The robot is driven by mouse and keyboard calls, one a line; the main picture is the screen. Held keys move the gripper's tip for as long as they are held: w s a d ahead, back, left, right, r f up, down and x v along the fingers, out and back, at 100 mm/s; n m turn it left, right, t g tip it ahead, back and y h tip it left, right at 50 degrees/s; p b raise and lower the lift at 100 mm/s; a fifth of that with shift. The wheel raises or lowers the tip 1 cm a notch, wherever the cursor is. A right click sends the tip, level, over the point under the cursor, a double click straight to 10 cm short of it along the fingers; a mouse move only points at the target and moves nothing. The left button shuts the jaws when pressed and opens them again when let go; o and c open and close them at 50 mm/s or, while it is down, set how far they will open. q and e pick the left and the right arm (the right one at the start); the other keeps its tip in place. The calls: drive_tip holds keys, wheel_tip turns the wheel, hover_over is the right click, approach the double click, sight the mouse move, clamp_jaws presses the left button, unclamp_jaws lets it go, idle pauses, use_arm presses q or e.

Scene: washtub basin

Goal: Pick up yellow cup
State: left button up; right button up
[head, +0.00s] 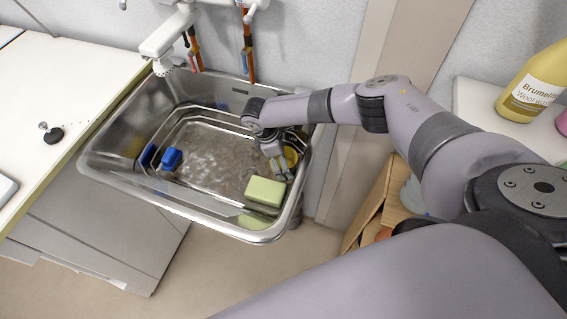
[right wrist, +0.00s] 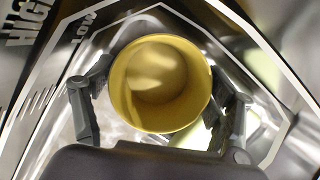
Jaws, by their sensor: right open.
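The yellow cup (head: 291,155) is in the right part of the metal washtub basin (head: 105,165), largely hidden behind my right gripper (head: 280,170) in the head view. In the right wrist view the cup (right wrist: 160,84) shows its round open mouth toward the camera and looks empty. My right gripper (right wrist: 160,112) is open, with one finger on each side of the cup. Narrow gaps seem to show between fingers and cup; contact is hard to tell. My left gripper is not in view.
A pale green block (head: 265,191) lies near the basin's front right, close to my gripper. A blue object (head: 171,158) is at the left. The tap (head: 168,38) overhangs the back rim. A yellow bottle (head: 535,85) stands on the right-hand surface.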

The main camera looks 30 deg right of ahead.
drive_tip(key=shift+c, duration=0.3)
drive_tip(key=c, duration=0.9)
drive_tip(key=shift+r, duration=0.1)
drive_tip(key=shift+c, duration=0.2)
